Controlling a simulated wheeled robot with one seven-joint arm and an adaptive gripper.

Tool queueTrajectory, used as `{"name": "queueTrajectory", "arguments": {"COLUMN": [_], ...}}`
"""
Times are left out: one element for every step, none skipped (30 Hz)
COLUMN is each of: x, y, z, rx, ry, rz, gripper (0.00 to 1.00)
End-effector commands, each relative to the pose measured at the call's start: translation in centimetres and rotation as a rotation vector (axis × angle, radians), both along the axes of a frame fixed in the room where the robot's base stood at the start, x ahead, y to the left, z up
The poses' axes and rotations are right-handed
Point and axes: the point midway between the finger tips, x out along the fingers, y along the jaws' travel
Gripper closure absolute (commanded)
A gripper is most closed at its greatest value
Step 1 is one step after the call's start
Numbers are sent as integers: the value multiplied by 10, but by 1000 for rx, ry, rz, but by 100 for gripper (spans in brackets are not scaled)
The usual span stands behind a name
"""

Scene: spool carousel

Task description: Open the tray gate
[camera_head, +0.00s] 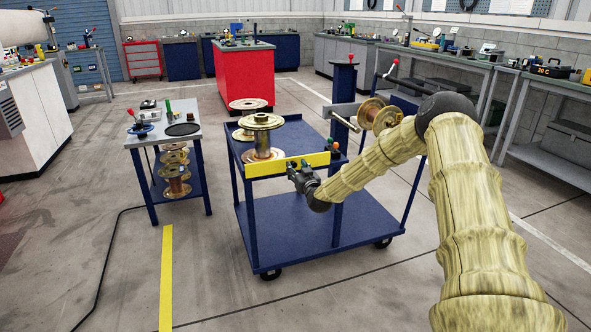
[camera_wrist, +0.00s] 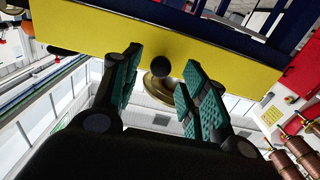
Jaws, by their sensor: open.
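The tray gate is a yellow plate (camera_head: 262,168) across the front edge of the blue cart's upper tray (camera_head: 312,137), and it looks raised. In the wrist view the yellow gate (camera_wrist: 215,55) crosses the top of the picture. A dark round knob (camera_wrist: 162,68) shows between the finger pads near the gate; contact with it cannot be told. My gripper (camera_head: 295,170) is at the front of the gate, near its right half. It is open, with teal pads on both sides in the wrist view (camera_wrist: 160,75). A brass spool (camera_head: 263,140) stands in the tray behind the gate.
A crank and spool (camera_head: 377,116) sit on a post at the cart's right. Small green and red knobs (camera_head: 333,143) are at the gate's right end. A side table (camera_head: 163,130) with spools below stands left. Open floor lies before the cart.

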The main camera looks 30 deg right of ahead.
Motion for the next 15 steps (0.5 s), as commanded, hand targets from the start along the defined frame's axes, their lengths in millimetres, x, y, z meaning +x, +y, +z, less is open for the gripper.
{"name": "queueTrajectory", "arguments": {"x": [5, 7, 10, 12, 13, 15, 16, 16, 17, 17, 17, 17, 17, 17, 17], "y": [-1, -2, -3, -3, -4, -4, -5, -5, -5, -5, -5, -4, -4, -4, -4], "z": [-1, -1, -1, -1, -1, -1, -1, 0, 0, 0, 0, 0, 0, 0, 0], "rx": [-1, -1, -1, 0, -1, 0, 0, 0, 0, 0, 0, 0, 0, 0, 0], "ry": [-1, -1, 0, 0, 1, 0, 0, 0, 0, 0, 0, 1, 1, 1, 0], "rz": [-1, -1, -1, -1, -1, -1, -1, -1, -1, -1, -1, -1, 0, 0, 0], "gripper": [56, 56, 56, 56, 56, 56, 56, 56, 56, 56, 56, 56, 56, 56, 56]}}
